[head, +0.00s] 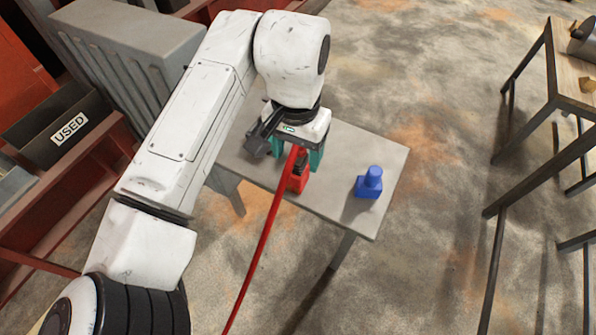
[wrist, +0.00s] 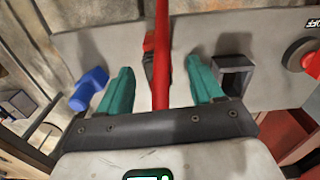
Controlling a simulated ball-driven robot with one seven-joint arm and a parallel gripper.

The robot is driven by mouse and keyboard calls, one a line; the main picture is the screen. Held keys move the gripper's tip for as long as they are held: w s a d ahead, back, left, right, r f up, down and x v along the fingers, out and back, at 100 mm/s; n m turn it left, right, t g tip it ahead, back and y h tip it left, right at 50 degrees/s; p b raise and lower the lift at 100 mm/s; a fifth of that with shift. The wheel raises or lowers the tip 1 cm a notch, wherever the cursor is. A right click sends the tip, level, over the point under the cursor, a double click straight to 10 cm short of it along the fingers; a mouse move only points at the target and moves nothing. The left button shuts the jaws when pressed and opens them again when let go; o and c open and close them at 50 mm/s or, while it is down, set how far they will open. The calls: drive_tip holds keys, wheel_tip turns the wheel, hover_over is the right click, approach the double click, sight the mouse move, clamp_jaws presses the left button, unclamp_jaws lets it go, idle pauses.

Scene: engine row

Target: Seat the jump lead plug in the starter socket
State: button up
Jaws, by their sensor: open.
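The jump lead plug (head: 298,184) is a red block on the small grey table, below my gripper. A long red lead runs from it toward the bottom of the head view. My gripper (head: 297,158) points down over the plug with its teal fingers apart. In the wrist view the red lead (wrist: 163,60) passes between the open fingers (wrist: 158,66) and partly hides the red plug (wrist: 148,58). I cannot tell whether the fingers touch it. A dark square open-topped box (wrist: 233,76), possibly the starter socket, stands beside the right finger in the wrist view.
A blue knobbed block (head: 369,183) stands on the grey table (head: 375,148) near its right end. A red knob (wrist: 310,62) is at the wrist view's right edge. A bin marked USED (head: 62,130) is at left. A wooden bench (head: 570,75) is at far right.

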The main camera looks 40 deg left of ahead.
drive_tip(key=shift+w+f+p, duration=0.1)
drive_tip(key=shift+f+p, duration=0.2)
drive_tip(key=shift+f, duration=2.45)
drive_tip(key=shift+c, duration=0.2)
drive_tip(key=shift+r, duration=0.1)
clamp_jaws()
